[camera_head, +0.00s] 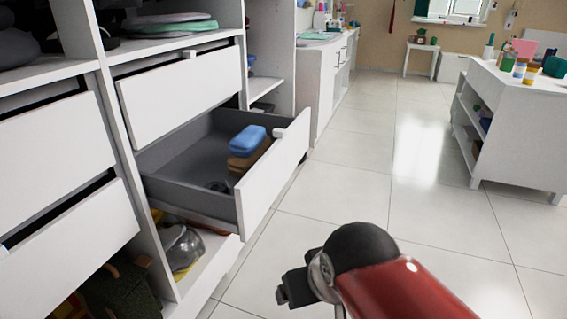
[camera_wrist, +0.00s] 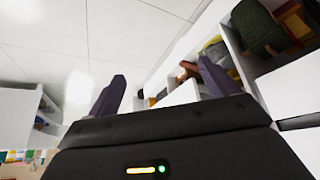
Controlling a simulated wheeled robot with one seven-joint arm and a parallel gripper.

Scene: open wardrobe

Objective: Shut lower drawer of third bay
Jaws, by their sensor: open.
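The lower drawer (camera_head: 270,172) is pulled far out of its bay in the white wardrobe, in the head view. It has a white front with a small handle at its top edge and dark grey sides. A blue case (camera_head: 248,140) and brown items (camera_head: 246,160) lie inside it. My gripper (camera_head: 283,290) is in front of the wardrobe, lower in the picture than the drawer front and apart from it. In the wrist view its two fingers (camera_wrist: 160,92) are spread with nothing between them.
The upper drawer (camera_head: 183,90) above stands slightly out. Open shelving below holds a clear rounded object (camera_head: 182,248). A white shelf unit (camera_head: 512,125) with bottles stands at the right. The tiled floor (camera_head: 350,190) between is clear.

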